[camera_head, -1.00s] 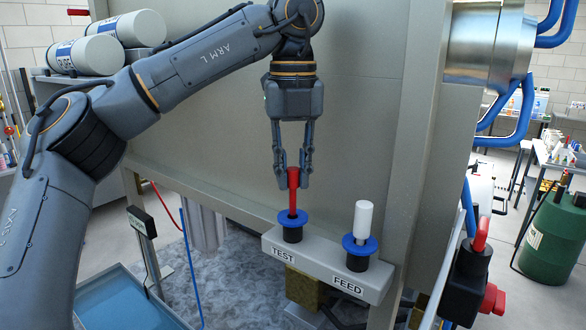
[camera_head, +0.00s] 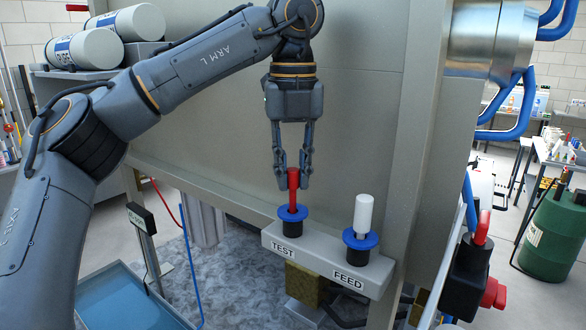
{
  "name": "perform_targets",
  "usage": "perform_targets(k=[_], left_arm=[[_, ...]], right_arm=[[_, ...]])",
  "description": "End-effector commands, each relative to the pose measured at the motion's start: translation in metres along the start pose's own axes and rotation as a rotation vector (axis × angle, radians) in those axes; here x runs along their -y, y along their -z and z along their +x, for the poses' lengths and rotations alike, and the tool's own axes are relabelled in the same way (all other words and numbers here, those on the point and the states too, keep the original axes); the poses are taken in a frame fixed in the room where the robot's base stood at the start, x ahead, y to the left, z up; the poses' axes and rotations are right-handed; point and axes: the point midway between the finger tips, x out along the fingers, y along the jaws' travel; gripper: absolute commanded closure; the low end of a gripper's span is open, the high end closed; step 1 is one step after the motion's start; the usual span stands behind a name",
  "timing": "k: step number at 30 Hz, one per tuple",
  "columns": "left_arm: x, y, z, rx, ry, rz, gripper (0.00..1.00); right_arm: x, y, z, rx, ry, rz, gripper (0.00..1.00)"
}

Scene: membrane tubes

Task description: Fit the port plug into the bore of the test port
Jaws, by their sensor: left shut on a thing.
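The red port plug (camera_head: 293,184) stands upright between the fingertips of my left gripper (camera_head: 293,178), which is shut on it. The plug's lower end is at the blue collar of the test port (camera_head: 292,226), a black socket marked TEST, and appears to enter its bore. The bore's inside is hidden, so the depth cannot be told. The feed port (camera_head: 355,256), marked FEED, is to the right with a blue collar and a white plug (camera_head: 363,214) standing in it. My right gripper is not in view.
Both ports sit on a grey bracket (camera_head: 318,262) in front of a large grey panel (camera_head: 365,110). A black and red switch-like fitting (camera_head: 467,275) is at the right. A blue-rimmed basin (camera_head: 130,300) is at lower left.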

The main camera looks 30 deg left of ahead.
Motion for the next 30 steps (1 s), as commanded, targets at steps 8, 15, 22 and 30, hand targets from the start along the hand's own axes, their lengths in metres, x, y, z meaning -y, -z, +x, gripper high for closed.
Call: perform_targets(k=[8,15,22,30], left_arm=[[0.000,0.000,0.008,0.000,0.000,0.000,0.92],[0.000,0.000,0.014,0.000,0.000,-0.001,0.92],[0.000,0.000,0.020,0.000,0.001,-0.001,0.92],[0.000,0.000,0.026,0.000,0.001,-0.001,0.92]], right_arm=[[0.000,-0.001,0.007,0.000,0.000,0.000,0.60],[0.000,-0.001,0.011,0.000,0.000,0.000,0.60],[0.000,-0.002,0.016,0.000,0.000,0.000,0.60],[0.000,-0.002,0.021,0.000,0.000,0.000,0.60]])
